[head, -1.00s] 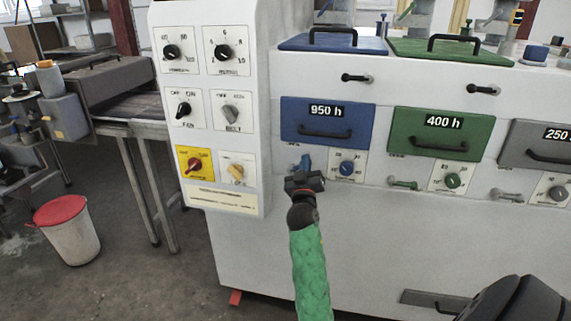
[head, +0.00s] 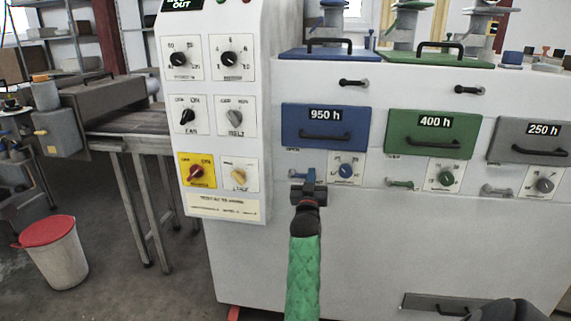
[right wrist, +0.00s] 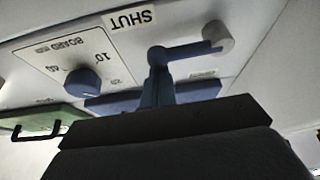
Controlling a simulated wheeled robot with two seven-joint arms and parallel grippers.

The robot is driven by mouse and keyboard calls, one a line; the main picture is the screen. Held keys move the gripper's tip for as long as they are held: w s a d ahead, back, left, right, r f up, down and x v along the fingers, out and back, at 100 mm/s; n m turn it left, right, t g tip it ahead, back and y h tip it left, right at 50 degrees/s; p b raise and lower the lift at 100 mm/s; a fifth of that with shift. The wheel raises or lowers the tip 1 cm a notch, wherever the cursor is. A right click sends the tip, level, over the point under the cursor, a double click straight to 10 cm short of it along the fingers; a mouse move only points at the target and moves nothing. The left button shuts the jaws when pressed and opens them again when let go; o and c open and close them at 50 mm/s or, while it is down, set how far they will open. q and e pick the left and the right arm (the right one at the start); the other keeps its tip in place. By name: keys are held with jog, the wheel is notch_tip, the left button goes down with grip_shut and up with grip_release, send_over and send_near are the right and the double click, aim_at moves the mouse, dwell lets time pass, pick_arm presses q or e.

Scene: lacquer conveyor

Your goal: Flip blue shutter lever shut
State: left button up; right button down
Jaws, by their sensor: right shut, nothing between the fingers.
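The blue shutter lever (head: 295,175) is on the white machine front, below the blue 950 h drawer and left of a blue knob. In the right wrist view the lever (right wrist: 185,51) runs from a grey pivot toward the printed SHUT label, which appears upside down. Its upright end goes down behind my gripper's dark edge. My right gripper (head: 308,192), on the green-sleeved arm, is shut at the lever, with nothing between its fingers. It hides part of the lever, and I cannot tell whether they touch. My left gripper is not in view.
The blue knob (head: 346,171) is close to the right of the lever. A white control panel (head: 215,110) juts out at the left. Green (head: 400,184) and grey (head: 497,191) levers are further right. A red-lidded bin (head: 55,255) stands on the floor at left.

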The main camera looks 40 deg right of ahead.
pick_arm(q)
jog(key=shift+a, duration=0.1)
pick_arm(e)
jog(key=shift+f, duration=0.25)
dwell(0.3)
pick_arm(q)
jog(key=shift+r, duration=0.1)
pick_arm(e)
jog(key=shift+r, duration=0.15)
